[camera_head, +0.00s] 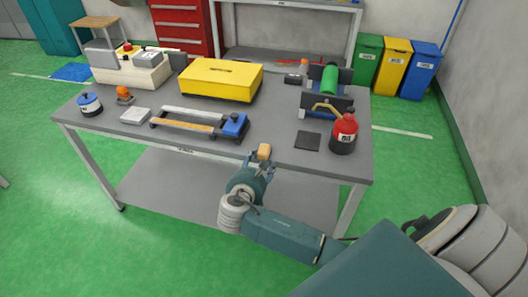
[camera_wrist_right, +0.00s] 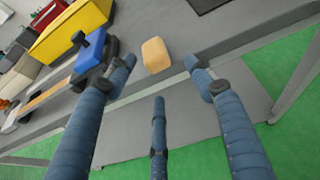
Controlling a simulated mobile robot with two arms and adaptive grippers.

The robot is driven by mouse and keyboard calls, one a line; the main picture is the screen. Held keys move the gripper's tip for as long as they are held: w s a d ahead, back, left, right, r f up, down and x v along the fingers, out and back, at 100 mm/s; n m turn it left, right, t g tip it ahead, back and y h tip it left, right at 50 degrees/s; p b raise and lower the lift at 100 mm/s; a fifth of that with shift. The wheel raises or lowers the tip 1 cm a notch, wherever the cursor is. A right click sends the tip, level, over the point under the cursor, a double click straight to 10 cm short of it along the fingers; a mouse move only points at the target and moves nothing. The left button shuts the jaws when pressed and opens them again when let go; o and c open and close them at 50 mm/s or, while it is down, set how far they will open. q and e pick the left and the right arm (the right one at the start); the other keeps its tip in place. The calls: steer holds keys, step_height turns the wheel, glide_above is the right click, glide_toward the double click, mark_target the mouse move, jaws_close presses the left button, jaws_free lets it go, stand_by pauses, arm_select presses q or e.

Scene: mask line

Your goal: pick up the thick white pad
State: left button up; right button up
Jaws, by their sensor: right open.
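My right gripper (camera_head: 261,163) is at the bench's front edge, well to the right of the pad. It is open and empty, its fingers spread in the wrist view (camera_wrist_right: 160,78). An orange-tan block (camera_head: 264,151) lies on the bench just beyond the fingertips, and the block also shows in the wrist view (camera_wrist_right: 157,55). I cannot make out the pad for sure in the wrist view. My left gripper is not in view.
A yellow box (camera_head: 209,79) stands behind. A red bottle (camera_head: 344,134) and a dark square (camera_head: 307,141) are at the right.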

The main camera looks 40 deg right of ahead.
mark_target(262, 158)
steer(key=x, duration=0.4)
steer(key=shift+w+d+f, duration=0.1)
steer(key=shift+w, duration=0.15)
steer(key=shift+s, duration=0.1)
steer(key=c, duration=1.1)
step_height(262, 158, up, 20)
steer(key=shift+r+p, duration=0.1)
steer(key=shift+p, duration=0.35)
